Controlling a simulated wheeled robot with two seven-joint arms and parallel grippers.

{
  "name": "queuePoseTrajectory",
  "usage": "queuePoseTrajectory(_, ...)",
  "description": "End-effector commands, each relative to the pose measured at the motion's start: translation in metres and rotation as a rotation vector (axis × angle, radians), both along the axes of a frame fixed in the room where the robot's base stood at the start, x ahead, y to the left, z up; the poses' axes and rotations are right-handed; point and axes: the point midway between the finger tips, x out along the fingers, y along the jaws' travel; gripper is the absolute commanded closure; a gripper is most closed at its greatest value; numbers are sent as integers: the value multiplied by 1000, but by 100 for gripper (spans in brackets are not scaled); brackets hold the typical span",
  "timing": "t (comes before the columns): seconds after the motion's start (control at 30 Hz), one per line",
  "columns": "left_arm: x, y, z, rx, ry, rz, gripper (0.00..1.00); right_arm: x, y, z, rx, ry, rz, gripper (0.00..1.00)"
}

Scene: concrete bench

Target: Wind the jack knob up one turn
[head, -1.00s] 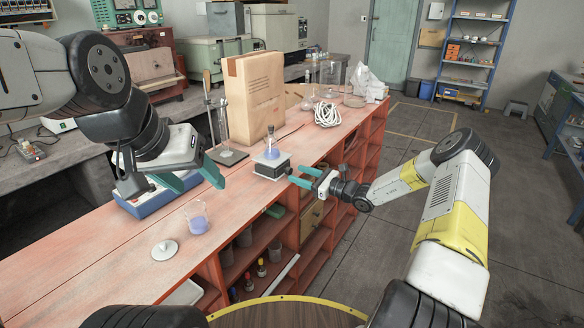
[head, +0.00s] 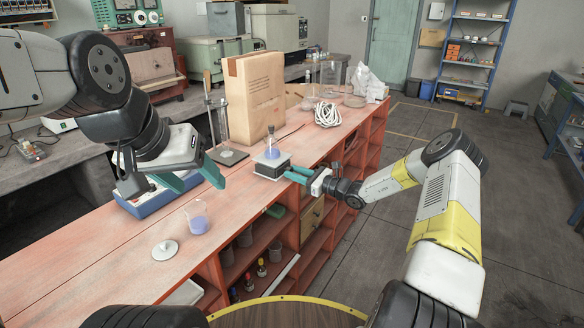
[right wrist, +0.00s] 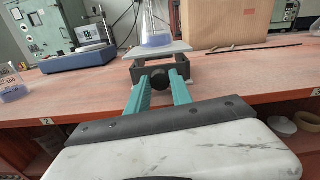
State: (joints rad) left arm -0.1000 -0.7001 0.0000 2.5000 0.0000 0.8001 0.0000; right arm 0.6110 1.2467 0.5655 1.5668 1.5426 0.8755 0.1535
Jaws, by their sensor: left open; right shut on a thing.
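The lab jack (head: 268,172) stands near the front edge of the red bench, a light top plate over a dark body. Its black knob (right wrist: 160,77) faces my right gripper. A conical flask with blue-violet liquid (head: 271,152) stands upright on the plate; it also shows in the right wrist view (right wrist: 155,38). My right gripper (head: 290,173) is shut on the knob, with one teal finger on each side of it (right wrist: 160,84). The exact contact is too small to tell. My left gripper (head: 203,187) is open and empty above the bench, left of the jack.
A beaker of violet liquid (head: 197,218) and a white lid-like disc (head: 165,250) lie on the bench at front left. A blue-based device (head: 140,205) is behind the left gripper. A stand (head: 228,156), cardboard box (head: 256,95) and coiled white cable (head: 327,114) stand beyond the jack.

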Motion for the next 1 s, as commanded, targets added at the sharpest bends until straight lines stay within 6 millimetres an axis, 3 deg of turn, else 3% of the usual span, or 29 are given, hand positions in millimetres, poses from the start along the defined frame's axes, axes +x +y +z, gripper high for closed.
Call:
queuePoseTrajectory(0.3, 0, 0, 0, 0, 0, 0, 39, 0, 0, 0, 159, 218, 0, 100)
queuePoseTrajectory(0.63, 0, 0, 0, 0, 0, 0, 39, 0, -1, 0, 173, 239, 0, 100)
queuePoseTrajectory(0.67, 0, 0, 0, 0, 0, 0, 39, 0, -1, 0, 173, 239, 0, 71)
queuePoseTrajectory(0.77, 0, 0, 0, 0, 0, 0, 39, 0, -1, 0, 173, 239, 0, 52)
queuePoseTrajectory(1.0, 0, 0, 0, 0, 0, 0, 39, 0, -1, 0, 173, 238, 0, 51)
